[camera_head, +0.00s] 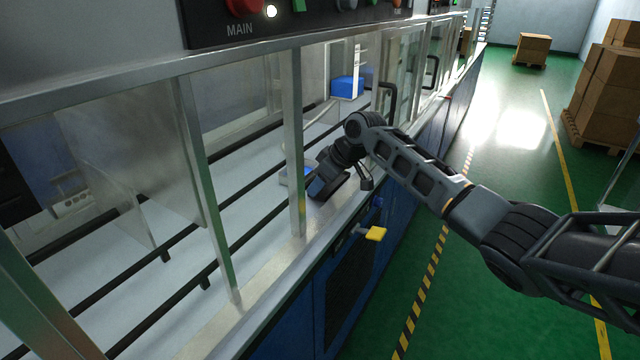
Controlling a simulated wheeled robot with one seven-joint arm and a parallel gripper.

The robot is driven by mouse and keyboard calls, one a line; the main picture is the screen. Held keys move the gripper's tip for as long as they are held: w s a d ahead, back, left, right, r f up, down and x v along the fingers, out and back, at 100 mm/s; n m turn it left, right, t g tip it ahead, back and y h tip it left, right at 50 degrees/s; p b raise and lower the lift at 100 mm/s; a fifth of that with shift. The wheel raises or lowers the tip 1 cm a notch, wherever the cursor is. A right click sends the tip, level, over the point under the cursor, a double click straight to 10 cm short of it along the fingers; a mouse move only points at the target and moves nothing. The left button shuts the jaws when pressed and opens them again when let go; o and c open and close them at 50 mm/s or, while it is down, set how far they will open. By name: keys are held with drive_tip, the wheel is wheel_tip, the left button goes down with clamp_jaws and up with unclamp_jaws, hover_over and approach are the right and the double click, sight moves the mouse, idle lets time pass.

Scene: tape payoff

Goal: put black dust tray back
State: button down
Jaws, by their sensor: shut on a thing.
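My gripper (328,172) reaches down at the machine's inner ledge, behind the front edge and between the frame posts. It is shut on a dark, boxy thing (325,187), which appears to be the black dust tray. The tray's dark colour merges with the gripper, so its outline and the fingertips are hard to make out. A small blue and pale part (297,176) is just left of the gripper. I cannot tell whether the tray touches the ledge.
Metal posts (292,140) and clear panels stand left of my arm. A blue box (347,86) is farther along inside. The green aisle (465,300) is open; cartons (604,85) are stacked at the right.

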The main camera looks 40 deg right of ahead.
drive_tip(key=shift+f, duration=0.4)
drive_tip(key=c, duration=0.7)
unclamp_jaws()
drive_tip(key=shift+o, duration=0.2)
drive_tip(key=shift+r, duration=0.1)
drive_tip(key=shift+b+v, duration=0.5)
drive_tip(key=shift+v, duration=3.3)
